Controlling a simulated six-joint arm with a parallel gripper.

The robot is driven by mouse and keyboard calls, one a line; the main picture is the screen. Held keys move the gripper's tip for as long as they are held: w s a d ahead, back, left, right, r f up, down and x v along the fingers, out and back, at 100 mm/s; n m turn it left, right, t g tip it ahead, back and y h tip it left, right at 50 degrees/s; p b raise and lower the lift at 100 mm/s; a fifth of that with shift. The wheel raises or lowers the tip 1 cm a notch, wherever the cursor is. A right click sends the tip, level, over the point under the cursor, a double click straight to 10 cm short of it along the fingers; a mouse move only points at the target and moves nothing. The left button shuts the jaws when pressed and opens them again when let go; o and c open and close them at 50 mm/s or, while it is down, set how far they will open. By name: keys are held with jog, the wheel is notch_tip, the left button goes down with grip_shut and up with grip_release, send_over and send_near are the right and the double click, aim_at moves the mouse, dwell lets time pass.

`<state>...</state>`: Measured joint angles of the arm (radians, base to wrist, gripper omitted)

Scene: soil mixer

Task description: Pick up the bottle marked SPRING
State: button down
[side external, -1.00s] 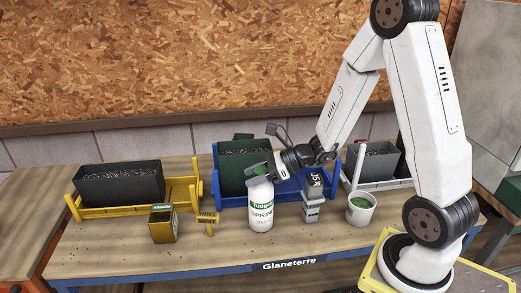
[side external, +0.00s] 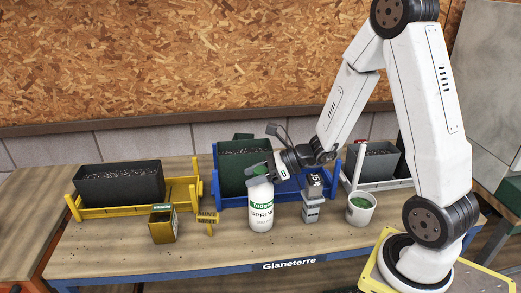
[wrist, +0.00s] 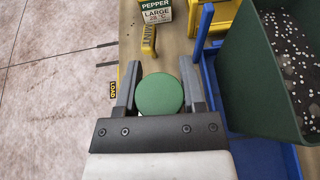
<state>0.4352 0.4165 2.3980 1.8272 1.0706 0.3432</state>
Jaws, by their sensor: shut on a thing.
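The bottle marked SPRING (side external: 261,213) is white with a green band and a green cap. It stands upright near the front of the bench. My gripper (side external: 259,172) is shut on it near its top, with the jaws on either side. In the wrist view the round green cap (wrist: 160,94) sits between the two grey fingers of my gripper (wrist: 159,88), and the rest of the bottle is hidden below the cap.
A green planter (side external: 232,178) in a blue cradle stands behind the bottle. A yellow tin (side external: 162,228) and a yellow MINT marker (side external: 207,222) are to its left. A grey box (side external: 312,212) and a white pot (side external: 360,211) are to its right. The bench front edge (side external: 290,265) is close.

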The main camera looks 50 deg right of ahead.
jog(key=shift+r, duration=0.2)
dwell(0.6)
jog(key=shift+r, duration=4.85)
jog(key=shift+w, duration=0.15)
